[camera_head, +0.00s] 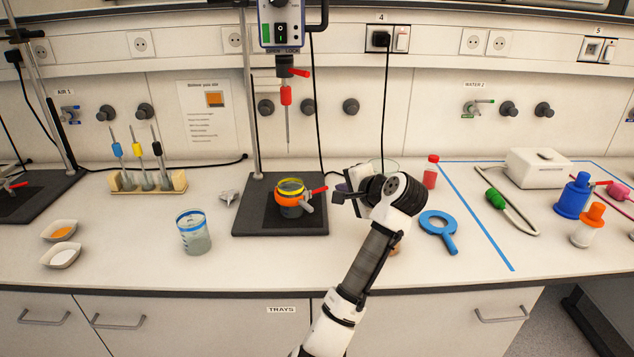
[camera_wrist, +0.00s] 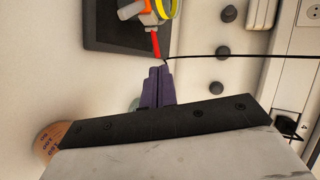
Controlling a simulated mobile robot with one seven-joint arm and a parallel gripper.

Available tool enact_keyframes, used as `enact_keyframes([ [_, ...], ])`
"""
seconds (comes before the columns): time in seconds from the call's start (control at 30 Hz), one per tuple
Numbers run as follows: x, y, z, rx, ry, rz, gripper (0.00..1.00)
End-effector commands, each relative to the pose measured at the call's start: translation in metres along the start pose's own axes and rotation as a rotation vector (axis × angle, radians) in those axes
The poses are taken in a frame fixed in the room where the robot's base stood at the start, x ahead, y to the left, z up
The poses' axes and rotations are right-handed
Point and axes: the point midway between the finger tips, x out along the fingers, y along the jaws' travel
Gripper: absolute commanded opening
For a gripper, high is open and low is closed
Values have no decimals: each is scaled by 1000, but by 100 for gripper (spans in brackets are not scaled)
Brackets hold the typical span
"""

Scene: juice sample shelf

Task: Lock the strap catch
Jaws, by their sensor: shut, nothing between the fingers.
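The orange strap (camera_head: 289,200) is wrapped around a dark vessel with a yellow rim (camera_head: 291,185) on the black stand base (camera_head: 265,228). A grey catch (camera_head: 308,201) with a red lever (camera_head: 319,190) sits on the strap's right side, and the lever points right, toward my gripper. In the wrist view the red lever (camera_wrist: 156,45) sticks out toward the fingers, with the strap (camera_wrist: 130,10) at the top edge. My gripper (camera_head: 338,193) is shut and empty, just right of the lever. Its purple fingertips (camera_wrist: 160,70) appear close to the lever's tip; I cannot tell if they touch.
A stirrer hangs above the vessel from the control box (camera_head: 281,22). A glass beaker (camera_head: 193,232) stands to the left, and a blue ring tool (camera_head: 439,230) and red-capped bottle (camera_head: 431,171) to the right. A glass vessel is partly hidden behind my gripper.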

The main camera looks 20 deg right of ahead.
Motion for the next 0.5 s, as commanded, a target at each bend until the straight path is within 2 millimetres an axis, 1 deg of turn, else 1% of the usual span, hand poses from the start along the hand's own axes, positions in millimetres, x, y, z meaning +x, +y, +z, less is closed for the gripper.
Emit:
enact_keyframes([
  [0.03,-6,8,-7,35,-16,12,0],
  [0.1,-9,15,-11,65,-32,22,0],
  [0.2,-5,18,-12,78,-42,29,0],
  [0.27,1,17,-11,78,-43,29,0],
  [0.37,18,17,-10,76,-43,31,0],
  [0.5,44,18,-9,75,-42,31,0],
])
